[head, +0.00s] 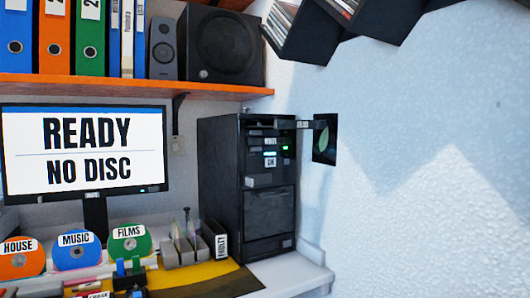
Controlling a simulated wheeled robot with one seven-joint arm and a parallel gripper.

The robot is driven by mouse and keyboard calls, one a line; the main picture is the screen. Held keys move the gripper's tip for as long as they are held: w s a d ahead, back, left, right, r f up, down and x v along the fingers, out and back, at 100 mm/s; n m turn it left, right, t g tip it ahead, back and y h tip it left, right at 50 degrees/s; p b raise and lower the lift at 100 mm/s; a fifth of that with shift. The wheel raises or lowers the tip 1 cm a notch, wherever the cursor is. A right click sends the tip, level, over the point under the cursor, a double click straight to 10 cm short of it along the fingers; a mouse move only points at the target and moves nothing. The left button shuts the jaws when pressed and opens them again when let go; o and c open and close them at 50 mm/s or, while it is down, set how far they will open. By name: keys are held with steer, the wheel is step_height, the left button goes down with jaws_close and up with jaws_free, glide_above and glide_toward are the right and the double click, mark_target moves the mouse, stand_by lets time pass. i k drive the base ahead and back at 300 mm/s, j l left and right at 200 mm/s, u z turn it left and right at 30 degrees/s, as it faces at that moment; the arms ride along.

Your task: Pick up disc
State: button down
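Three labelled discs stand in a row at the lower left of the head view. The orange disc (20,265) reads HOUSE, the blue disc (75,257) reads MUSIC, and the green disc (131,247) reads FILMS. Their lower parts are partly hidden by things in front. A black computer tower (222,190) stands on the desk to their right. The monitor (85,148) behind the discs reads READY, NO DISC. My gripper is not in view.
A box labelled FAULTY (220,244) stands before the tower, beside a small rack (183,248). A yellow and black mat (205,278) lies in front. An orange shelf (140,88) with binders and speakers hangs above. A dark panel (325,140) is right of the tower.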

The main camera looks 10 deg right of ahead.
mark_target(21, 257)
steer(key=u, duration=1.4)
steer(key=z, duration=1.6)
steer(key=u, duration=1.65)
steer(key=i+j+z, duration=0.1)
